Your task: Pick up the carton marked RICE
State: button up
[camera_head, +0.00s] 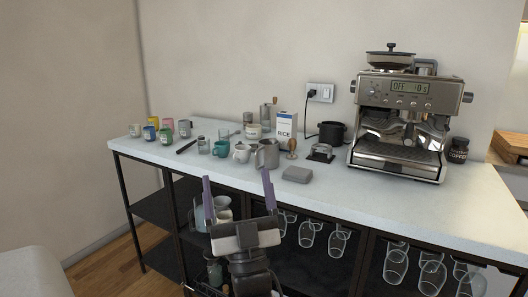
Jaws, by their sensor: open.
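The carton marked RICE (287,124) stands upright near the back of the white counter, left of the black pot. It is white with a blue top band, and its lower part is partly hidden by a grey metal pitcher and a small wooden-handled tool. My gripper (237,187) is in front of the counter's front edge, with its two purple fingers pointing up and spread apart. It is open and empty, apart from the carton and nearer to the camera.
On the white counter (400,203), the metal pitcher (267,154), white cup (242,153), and wooden-handled tool (292,147) stand before the carton. A grey block (297,174) lies near the front. A black pot (331,133) and espresso machine (402,125) stand right. Glasses hang below.

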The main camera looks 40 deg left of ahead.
aim_at(286, 120)
jog(key=i+u, duration=0.6)
jog(key=u, duration=0.25)
jog(key=i+l+u, duration=0.1)
jog(key=i+u, duration=0.15)
jog(key=u, duration=0.15)
